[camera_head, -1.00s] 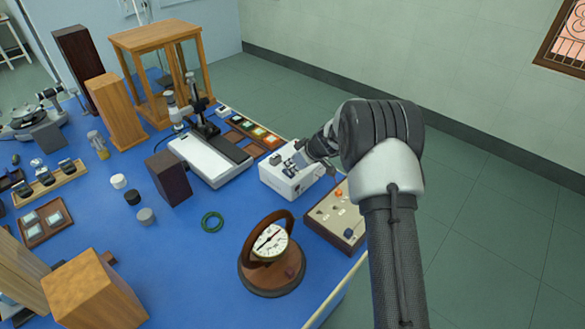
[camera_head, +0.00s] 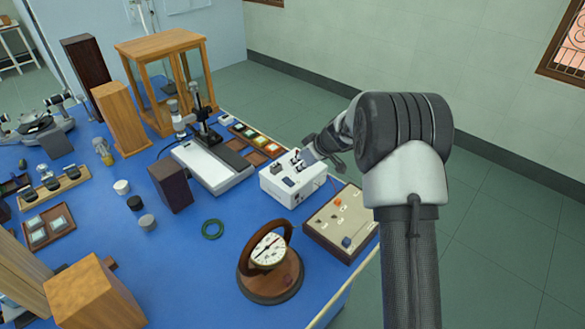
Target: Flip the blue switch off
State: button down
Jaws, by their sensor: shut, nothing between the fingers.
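A white box (camera_head: 280,194) with small dark switches (camera_head: 289,182) on its top stands near the right edge of the blue bench. The switches are too small for me to tell their colour or position. A flat wood-framed panel (camera_head: 326,222) beside it carries a small blue part (camera_head: 346,241) and an orange part (camera_head: 337,202). I cannot tell which part is the blue switch. My gripper (camera_head: 304,158) is shut and empty at the far right side of the white box's top. My wrist partly hides it, and contact is unclear.
A round dial instrument (camera_head: 270,270) in a wooden stand is in front of the panel. A white-based microscope stand (camera_head: 210,168) is left of the white box, with small coloured trays (camera_head: 258,138) behind.

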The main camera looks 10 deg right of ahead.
jog(key=s+r, duration=0.1)
jog(key=s+d+r, duration=0.2)
jog(key=s, duration=0.1)
jog(key=shift+d+r, duration=0.25)
jog(key=shift+r, duration=0.05)
